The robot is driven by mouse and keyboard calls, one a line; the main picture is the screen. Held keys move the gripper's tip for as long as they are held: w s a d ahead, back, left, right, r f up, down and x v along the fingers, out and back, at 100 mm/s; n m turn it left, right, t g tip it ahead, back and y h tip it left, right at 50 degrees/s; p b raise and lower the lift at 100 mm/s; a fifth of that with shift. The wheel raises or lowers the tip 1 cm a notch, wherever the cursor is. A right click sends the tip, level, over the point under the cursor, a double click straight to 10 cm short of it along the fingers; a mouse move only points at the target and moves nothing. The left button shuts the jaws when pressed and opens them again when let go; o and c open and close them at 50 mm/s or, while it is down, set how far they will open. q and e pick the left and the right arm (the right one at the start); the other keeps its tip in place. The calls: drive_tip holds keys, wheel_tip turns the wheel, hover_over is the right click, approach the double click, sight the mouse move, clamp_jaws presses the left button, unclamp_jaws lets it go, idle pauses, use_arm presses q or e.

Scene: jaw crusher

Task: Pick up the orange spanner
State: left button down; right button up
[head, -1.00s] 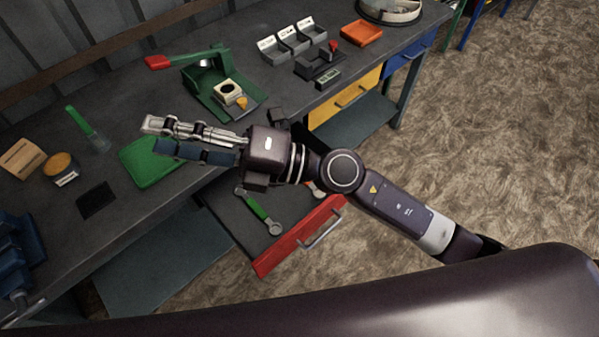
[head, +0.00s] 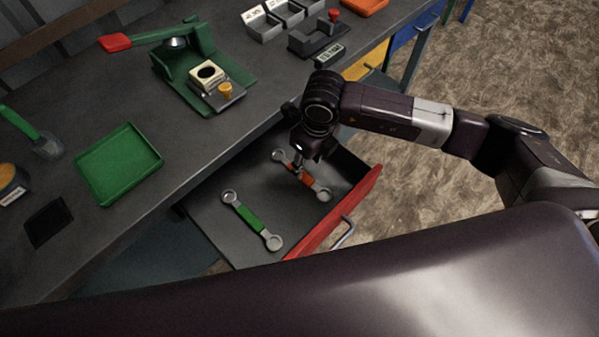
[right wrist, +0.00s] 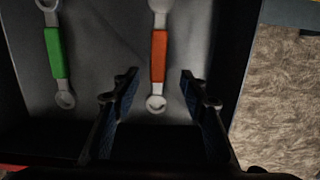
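The orange spanner (head: 301,174) lies in the open drawer (head: 212,222), with an orange grip and grey ring ends. In the head view my right gripper (head: 299,170) points down over it and hides part of its middle. In the right wrist view the orange spanner (right wrist: 158,57) lies between and ahead of the two spread fingers of my right gripper (right wrist: 158,98). The fingers are open, and nothing is held. My left gripper is in neither view.
A green spanner (head: 248,217) lies to the left in the same drawer. The red drawer front (head: 336,220) has a metal handle (head: 343,234). On the bench above are a green tray (head: 119,163) and a green press (head: 190,66).

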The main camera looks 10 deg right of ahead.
drive_tip(key=shift+w+a+f, duration=0.15)
drive_tip(key=shift+w+f, duration=0.05)
drive_tip(key=shift+f, duration=0.65)
drive_tip(key=shift+w+a+f+b, duration=0.15)
drive_tip(key=shift+w+f+b, duration=0.05)
drive_tip(key=shift+f+b, duration=0.4)
drive_tip(key=f, duration=0.1)
drive_tip(key=f+b, duration=0.2)
drive_tip(key=shift+w+a, duration=0.3)
drive_tip(key=shift+a, duration=0.05)
drive_tip(key=shift+w+f, duration=0.1)
drive_tip(key=shift+f, duration=0.05)
drive_tip(key=c, duration=0.7)
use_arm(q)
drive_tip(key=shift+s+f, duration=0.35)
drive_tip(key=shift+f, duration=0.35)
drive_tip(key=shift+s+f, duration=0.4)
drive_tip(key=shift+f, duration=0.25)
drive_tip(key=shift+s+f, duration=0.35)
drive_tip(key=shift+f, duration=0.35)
use_arm(e)
clamp_jaws()
